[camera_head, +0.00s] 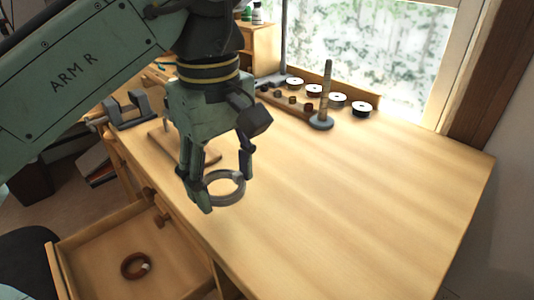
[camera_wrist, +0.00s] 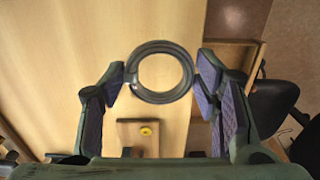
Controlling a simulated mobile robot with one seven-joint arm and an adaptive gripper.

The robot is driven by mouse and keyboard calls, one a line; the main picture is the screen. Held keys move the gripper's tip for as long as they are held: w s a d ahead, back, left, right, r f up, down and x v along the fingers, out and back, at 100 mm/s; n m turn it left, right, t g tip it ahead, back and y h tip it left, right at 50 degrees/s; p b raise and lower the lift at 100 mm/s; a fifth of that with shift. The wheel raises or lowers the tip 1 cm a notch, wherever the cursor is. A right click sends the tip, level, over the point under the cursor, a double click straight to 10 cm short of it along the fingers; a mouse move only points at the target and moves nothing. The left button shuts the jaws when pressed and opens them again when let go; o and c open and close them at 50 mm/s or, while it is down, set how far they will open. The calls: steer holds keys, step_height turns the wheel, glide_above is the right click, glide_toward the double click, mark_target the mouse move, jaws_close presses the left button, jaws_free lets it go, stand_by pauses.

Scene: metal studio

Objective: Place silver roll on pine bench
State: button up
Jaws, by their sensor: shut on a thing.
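The silver roll is a dark grey metal ring (camera_head: 226,202); it also shows in the wrist view (camera_wrist: 160,98). My gripper (camera_head: 224,190) is shut on it, with a finger at either side, and points downward. In the wrist view the roll sits between the two fingertips (camera_wrist: 161,76). The roll is over the pine bench (camera_head: 340,210), near its front left edge. I cannot tell whether it touches the bench top.
An open drawer (camera_head: 185,287) with a brown ring (camera_head: 135,265) is at lower left. A vise (camera_head: 130,110) stands on the left edge. A grey spindle (camera_head: 325,95) and several spools (camera_head: 361,109) stand at the back by the window. The bench's right side is clear.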

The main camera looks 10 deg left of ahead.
steer(key=p, duration=0.2)
glide_above(258, 175)
steer(key=shift+f, duration=0.45)
steer(key=shift+f+p, duration=0.4)
steer(key=shift+f, duration=1.4)
steer(key=shift+d+f, duration=0.1)
steer(key=shift+f, duration=0.05)
steer(key=o, duration=1.2)
steer(key=shift+r+p, duration=3.25)
steer(key=shift+r, duration=2.95)
